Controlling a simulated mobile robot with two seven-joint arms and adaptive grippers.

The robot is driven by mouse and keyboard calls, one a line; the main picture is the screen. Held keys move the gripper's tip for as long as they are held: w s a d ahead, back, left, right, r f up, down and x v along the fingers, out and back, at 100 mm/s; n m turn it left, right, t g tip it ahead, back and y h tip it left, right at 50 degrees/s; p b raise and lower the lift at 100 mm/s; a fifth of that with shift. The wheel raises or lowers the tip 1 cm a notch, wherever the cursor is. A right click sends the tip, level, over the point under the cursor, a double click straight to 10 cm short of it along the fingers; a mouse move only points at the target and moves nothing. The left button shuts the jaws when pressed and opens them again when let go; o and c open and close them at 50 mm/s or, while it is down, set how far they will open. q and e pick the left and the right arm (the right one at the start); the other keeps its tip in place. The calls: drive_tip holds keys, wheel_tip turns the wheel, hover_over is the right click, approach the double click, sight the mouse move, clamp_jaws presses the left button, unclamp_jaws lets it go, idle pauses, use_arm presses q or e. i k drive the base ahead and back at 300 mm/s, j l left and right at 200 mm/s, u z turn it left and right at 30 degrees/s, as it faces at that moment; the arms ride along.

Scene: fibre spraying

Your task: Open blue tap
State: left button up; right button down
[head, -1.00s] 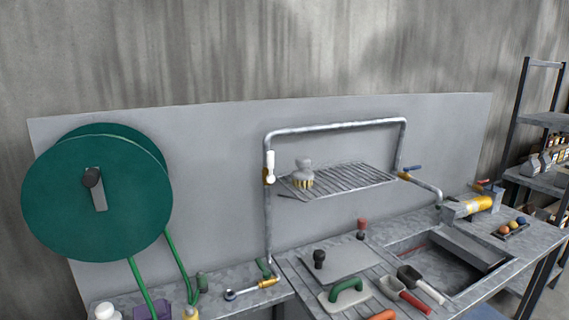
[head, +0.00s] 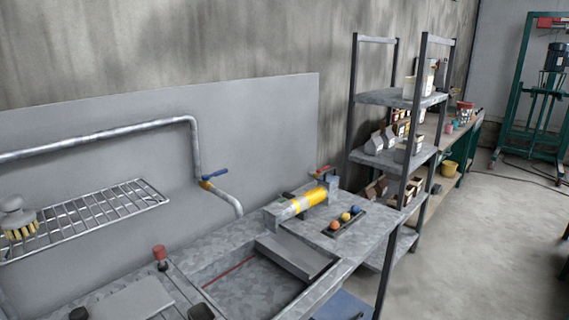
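The blue tap (head: 216,172) is a small blue lever on a brass valve body (head: 205,184). It sits on the grey pipe (head: 195,150) at the right end of the back panel, above the sink (head: 250,279). The lever points to the right and slightly up, across the pipe's downward run. Below the valve the pipe curves down to a spout over the sink's back edge. Neither of my grippers shows in the head view.
A wire rack (head: 100,213) holding a brush (head: 17,220) is left of the tap. A yellow cylinder (head: 303,202) in a clamp and a tray of coloured balls (head: 344,220) stand right of the sink. A metal shelf (head: 400,97) stands farther right, with open floor beyond.

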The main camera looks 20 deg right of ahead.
sight(215, 174)
drive_tip(key=l+z, duration=0.1)
drive_tip(key=i+l+u, duration=0.1)
drive_tip(key=u, duration=0.8)
drive_tip(key=l+u, duration=0.45)
drive_tip(key=k+l+u, duration=0.1)
drive_tip(key=l+u, duration=0.35)
drive_tip(key=k+l+u, duration=0.15)
drive_tip(key=u, duration=0.3)
drive_tip(key=k+l+u, duration=0.2)
drive_tip(key=l+u, duration=0.3)
drive_tip(key=k+l+u, duration=0.1)
drive_tip(key=k+l, duration=0.4)
drive_tip(key=k+l+u, duration=0.15)
drive_tip(key=k+l, duration=0.3)
drive_tip(key=k+l+u, duration=0.1)
drive_tip(key=k+l, duration=0.25)
drive_tip(key=k, duration=0.25)
